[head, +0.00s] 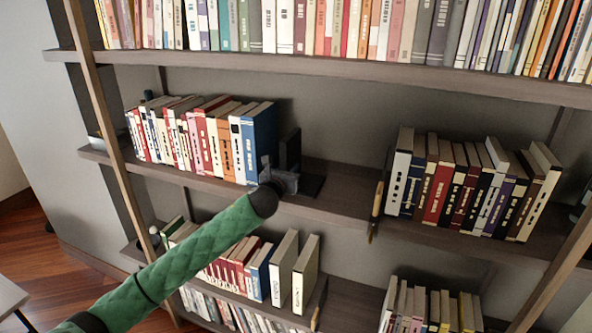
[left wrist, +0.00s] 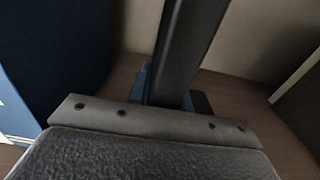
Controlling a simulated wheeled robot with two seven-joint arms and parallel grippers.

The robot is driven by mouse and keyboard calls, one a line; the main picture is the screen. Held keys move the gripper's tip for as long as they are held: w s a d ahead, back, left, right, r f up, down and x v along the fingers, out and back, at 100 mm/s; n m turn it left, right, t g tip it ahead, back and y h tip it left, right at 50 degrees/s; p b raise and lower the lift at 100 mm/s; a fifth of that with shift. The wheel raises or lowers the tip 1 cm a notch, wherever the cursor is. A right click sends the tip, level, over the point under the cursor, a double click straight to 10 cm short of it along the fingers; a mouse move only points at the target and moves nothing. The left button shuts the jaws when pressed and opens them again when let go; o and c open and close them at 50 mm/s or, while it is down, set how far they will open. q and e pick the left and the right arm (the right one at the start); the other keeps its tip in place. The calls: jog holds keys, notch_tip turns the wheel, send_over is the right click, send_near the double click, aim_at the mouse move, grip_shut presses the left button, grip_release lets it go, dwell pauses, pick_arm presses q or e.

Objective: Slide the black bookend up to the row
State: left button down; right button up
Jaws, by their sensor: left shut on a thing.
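The black bookend (head: 293,150) stands upright on the middle shelf, to the right of the row of books (head: 195,135). Its flat base (head: 311,187) lies on the shelf board to the right. The row's last book is a tall blue one (head: 262,130); it also shows at the left of the left wrist view (left wrist: 45,50). A gap of bare shelf shows between it and the bookend's upright plate (left wrist: 187,50). My left gripper (head: 279,174) is at the bookend's front edge, shut on the upright plate, and hides its lower front. My right gripper is not in view.
The middle shelf (head: 345,190) is bare right of the bookend, up to a second group of books (head: 465,190). A thin upright brown object (head: 376,212) is at that group's left. A full shelf (head: 330,65) runs above; more books (head: 290,272) stand below.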

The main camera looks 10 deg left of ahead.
pick_arm(q)
jog(key=shift+w+a, duration=0.15)
jog(key=shift+a, duration=0.35)
jog(key=c, duration=1.3)
grip_release()
jog(key=shift+o, duration=0.5)
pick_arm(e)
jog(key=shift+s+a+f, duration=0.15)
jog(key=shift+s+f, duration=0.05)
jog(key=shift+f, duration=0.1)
pick_arm(q)
jog(key=shift+s+a+f, duration=0.1)
jog(key=shift+s, duration=0.2)
jog(key=b+v, duration=0.2)
jog(key=v, duration=0.3)
jog(key=shift+s+a, duration=0.15)
jog(key=shift+s, duration=0.2)
jog(key=shift+s+a+b, duration=0.15)
jog(key=shift+s+b, duration=0.2)
jog(key=shift+s, duration=0.3)
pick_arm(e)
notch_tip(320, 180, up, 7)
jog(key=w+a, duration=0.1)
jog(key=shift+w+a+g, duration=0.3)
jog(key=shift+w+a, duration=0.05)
